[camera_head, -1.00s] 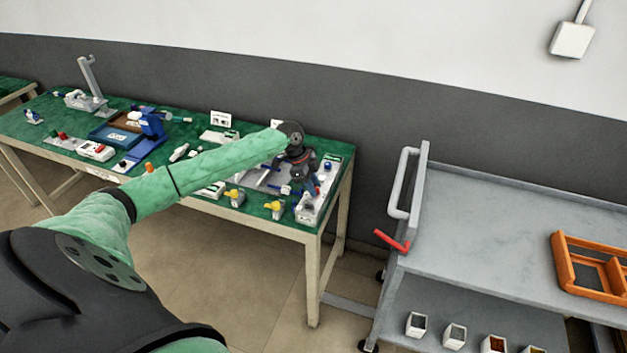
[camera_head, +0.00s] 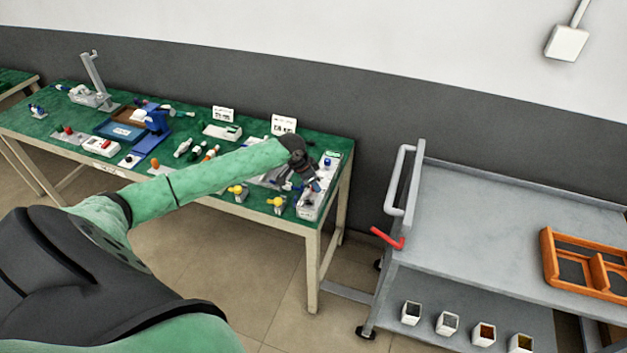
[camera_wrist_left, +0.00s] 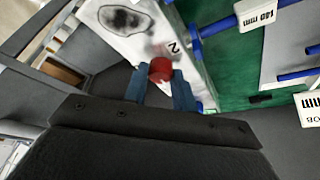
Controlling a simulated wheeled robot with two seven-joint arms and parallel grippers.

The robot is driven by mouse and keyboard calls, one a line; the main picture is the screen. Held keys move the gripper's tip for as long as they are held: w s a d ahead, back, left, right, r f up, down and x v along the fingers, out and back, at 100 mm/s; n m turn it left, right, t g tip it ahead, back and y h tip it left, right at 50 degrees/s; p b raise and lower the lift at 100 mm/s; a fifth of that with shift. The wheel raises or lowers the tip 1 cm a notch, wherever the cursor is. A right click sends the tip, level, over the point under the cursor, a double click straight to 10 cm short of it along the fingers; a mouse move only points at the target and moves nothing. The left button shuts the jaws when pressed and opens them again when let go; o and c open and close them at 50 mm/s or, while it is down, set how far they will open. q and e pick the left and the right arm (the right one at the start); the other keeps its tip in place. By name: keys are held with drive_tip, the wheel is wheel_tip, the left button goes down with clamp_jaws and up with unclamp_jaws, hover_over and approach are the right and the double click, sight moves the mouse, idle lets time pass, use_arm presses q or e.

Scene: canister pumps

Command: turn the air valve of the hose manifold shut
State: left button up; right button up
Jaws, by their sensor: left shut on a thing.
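The pale hose manifold (camera_head: 307,211) stands at the right front corner of the green workbench. My left gripper (camera_head: 317,186) is over it, reaching down from above. In the left wrist view, the blue fingers of my left gripper (camera_wrist_left: 160,88) are shut on a round red knob (camera_wrist_left: 160,70). The knob sits in front of a white panel (camera_wrist_left: 128,42) marked with a 2 and a dark oval. The knob is too small and covered to make out in the head view, and its turn position cannot be told. My right gripper is not in view.
Two yellow-handled fittings (camera_head: 238,191) (camera_head: 278,203) stand left of the manifold on the green bench (camera_head: 200,128). Blue rods with white tags (camera_wrist_left: 255,14) lie close beside the gripper. A grey cart (camera_head: 470,215) with a red handle stands right of the bench.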

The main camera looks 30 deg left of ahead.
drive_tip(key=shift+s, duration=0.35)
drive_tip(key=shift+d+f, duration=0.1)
use_arm(q)
drive_tip(key=o, duration=1)
drive_tip(key=shift+a+r, duration=0.1)
drive_tip(key=shift+r, duration=0.15)
drive_tip(key=b+v, duration=0.2)
drive_tip(key=v, duration=0.3)
drive_tip(key=shift+s+a+r+b, duration=0.1)
drive_tip(key=shift+s+r+b, duration=0.1)
drive_tip(key=shift+r+b, duration=0.15)
drive_tip(key=shift+s+a+r, duration=0.1)
drive_tip(key=shift+s+r, duration=0.15)
drive_tip(key=shift+r, duration=0.45)
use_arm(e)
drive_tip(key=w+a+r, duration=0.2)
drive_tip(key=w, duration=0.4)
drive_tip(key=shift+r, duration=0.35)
